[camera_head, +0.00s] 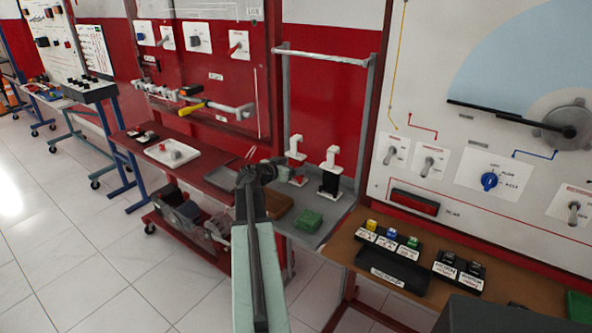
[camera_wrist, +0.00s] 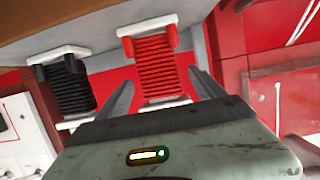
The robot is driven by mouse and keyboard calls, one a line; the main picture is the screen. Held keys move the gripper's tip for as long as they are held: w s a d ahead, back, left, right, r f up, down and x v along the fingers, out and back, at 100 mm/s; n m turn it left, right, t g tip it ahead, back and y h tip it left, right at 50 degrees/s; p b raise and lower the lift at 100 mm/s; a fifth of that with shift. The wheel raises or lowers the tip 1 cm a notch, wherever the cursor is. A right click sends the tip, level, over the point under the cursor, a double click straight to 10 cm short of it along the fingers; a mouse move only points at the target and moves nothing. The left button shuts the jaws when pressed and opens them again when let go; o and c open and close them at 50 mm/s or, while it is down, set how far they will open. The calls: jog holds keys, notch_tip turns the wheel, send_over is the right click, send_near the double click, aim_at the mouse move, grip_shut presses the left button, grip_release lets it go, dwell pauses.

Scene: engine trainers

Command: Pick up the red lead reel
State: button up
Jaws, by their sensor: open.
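The red lead reel (camera_wrist: 153,70) has a coil of red lead between white end pieces. It shows large in the wrist view, and in the head view it stands on the grey shelf as a red-and-white post (camera_head: 296,162). My gripper (camera_wrist: 161,80) is open, with one finger on each side of the red reel in the picture; I cannot tell whether either touches it. In the head view my gripper (camera_head: 268,171) is just left of the reel. A black lead reel (camera_wrist: 70,88) sits to the left in the wrist view and right of the red one in the head view (camera_head: 329,178).
The grey shelf (camera_head: 333,210) bears both reels and a green block (camera_head: 308,221). A red bench (camera_head: 200,151) with a white tray (camera_head: 171,153) is to the left. A brown bench (camera_head: 345,249) with black switch boxes is to the right.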

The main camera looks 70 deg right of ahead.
jog(key=x, duration=0.2)
jog(key=shift+d+f, duration=0.2)
jog(key=shift+d, duration=0.1)
jog(key=shift+r, duration=0.1)
